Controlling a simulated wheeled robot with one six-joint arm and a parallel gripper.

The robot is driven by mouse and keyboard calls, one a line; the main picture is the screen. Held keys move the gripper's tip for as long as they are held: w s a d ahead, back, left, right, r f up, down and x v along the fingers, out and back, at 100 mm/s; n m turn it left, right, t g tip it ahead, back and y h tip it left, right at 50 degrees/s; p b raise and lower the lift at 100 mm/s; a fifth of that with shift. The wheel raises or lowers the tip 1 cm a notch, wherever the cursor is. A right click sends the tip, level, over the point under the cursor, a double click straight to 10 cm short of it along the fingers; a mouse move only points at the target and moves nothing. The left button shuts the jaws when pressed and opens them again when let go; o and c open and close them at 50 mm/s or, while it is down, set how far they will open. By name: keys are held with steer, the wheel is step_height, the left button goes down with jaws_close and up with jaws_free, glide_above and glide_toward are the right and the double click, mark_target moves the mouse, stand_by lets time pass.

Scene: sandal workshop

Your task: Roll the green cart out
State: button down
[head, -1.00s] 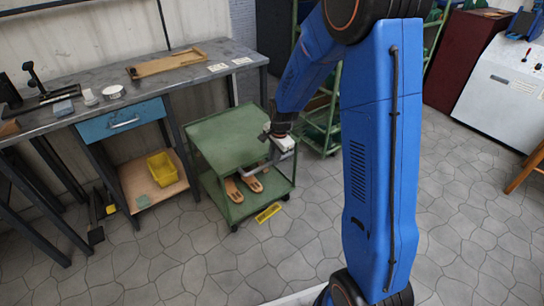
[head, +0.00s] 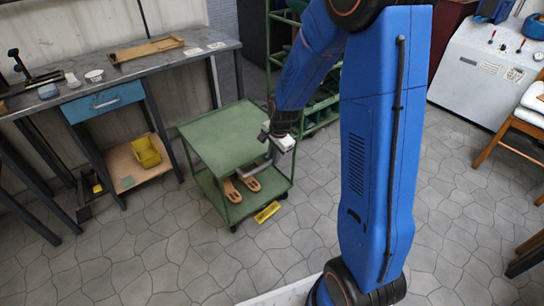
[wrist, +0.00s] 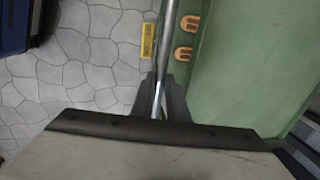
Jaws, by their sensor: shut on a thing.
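The green cart (head: 226,136) stands on the stone-patterned floor in front of the workbench, with a top tray and a lower shelf. Two tan sandal soles (head: 241,187) lie on its lower shelf; they also show in the wrist view (wrist: 186,38). My gripper (wrist: 159,100) is shut on the cart's metal handle bar (wrist: 170,35), which runs up between the fingers in the wrist view. In the head view my gripper (head: 268,138) is at the cart's right side, and its fingertips are partly hidden.
A workbench (head: 150,67) with a blue drawer (head: 105,101) stands at the left. A yellow bin (head: 146,151) sits on its low shelf. A green rack (head: 318,112) stands behind. The front floor is clear.

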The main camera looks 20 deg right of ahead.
steer(key=shift+s, duration=0.1)
steer(key=c, duration=1.7)
jaws_free()
steer(key=shift+r, duration=0.1)
steer(key=s+r, duration=0.1)
steer(key=r, duration=0.4)
steer(key=s+r, duration=0.1)
steer(key=r, duration=0.5)
steer(key=s+d+r, duration=0.1)
steer(key=r, duration=0.5)
steer(key=shift+s, duration=0.1)
steer(key=s+r+n+t, duration=0.1)
steer(key=s+n, duration=0.3)
steer(key=s, duration=0.5)
steer(key=s+r+n+t, duration=0.1)
steer(key=s+r+n, duration=0.3)
steer(key=s, duration=0.6)
steer(key=s+d+r+n, duration=0.1)
steer(key=s+r+n, duration=0.2)
steer(key=s+n, duration=0.3)
steer(key=shift+s+t+h, duration=0.3)
steer(key=shift+s+t, duration=0.1)
steer(key=shift+s, duration=1.3)
